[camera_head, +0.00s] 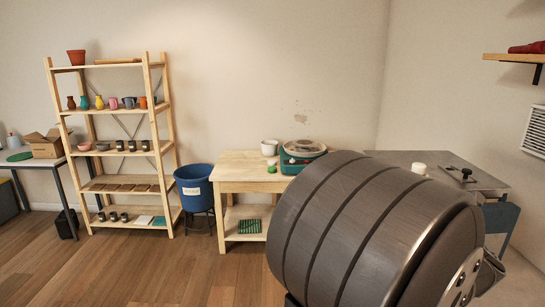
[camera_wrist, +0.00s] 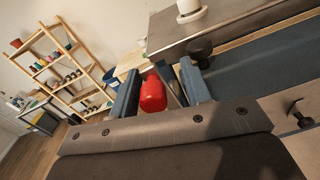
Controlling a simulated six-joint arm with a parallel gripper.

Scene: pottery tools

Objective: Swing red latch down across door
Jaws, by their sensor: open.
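The red latch (camera_wrist: 153,93) shows in the wrist view as a rounded red grip, between the two blue fingers of my gripper (camera_wrist: 161,70). It is nearer the left finger. The fingers are spread apart, and I cannot tell whether either touches the red grip. A grey bar (camera_wrist: 171,86) stands just right of it. A blue panel (camera_wrist: 260,62) below the steel top may be the door; I cannot tell for sure. In the head view a large dark grey arm part of mine fills the lower right, and the latch and my fingertips are hidden.
A steel top (camera_head: 440,165) with a white cylinder (camera_head: 419,168) and a dark knob (camera_head: 466,174) is beside my arm. A wooden table (camera_head: 240,172) with a green pottery wheel (camera_head: 303,150), a blue bucket (camera_head: 195,180) and a wooden shelf (camera_head: 148,108) stand further left.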

